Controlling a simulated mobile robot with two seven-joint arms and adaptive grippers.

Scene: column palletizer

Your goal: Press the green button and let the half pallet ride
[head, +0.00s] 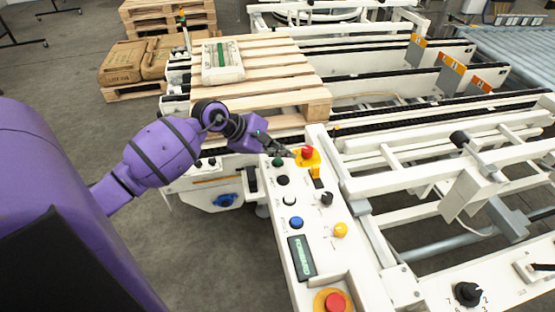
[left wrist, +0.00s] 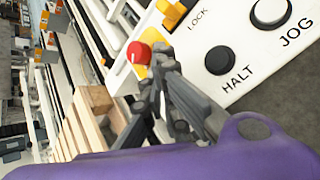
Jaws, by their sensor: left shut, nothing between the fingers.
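The dark green button (head: 278,162) is at the far end of the white control panel (head: 316,192), above a black button. My left gripper (head: 287,153) is shut and empty, low over this end of the panel, its tips between the green button and the red mushroom button (head: 307,153). I cannot tell whether it touches anything. In the left wrist view its dark fingers (left wrist: 160,62) lie beside the red button (left wrist: 138,52), and the green button is not visible. The wooden half pallet (head: 285,68) rests on the conveyor just beyond the panel. My right gripper is not in view.
The panel also has a black HALT button (left wrist: 220,60), a blue button (head: 296,222), a yellow button (head: 340,230), a display (head: 301,257) and a second red mushroom button (head: 335,302). A white-and-green item (head: 222,61) lies on the pallet. White conveyor frames (head: 440,155) fill the right.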

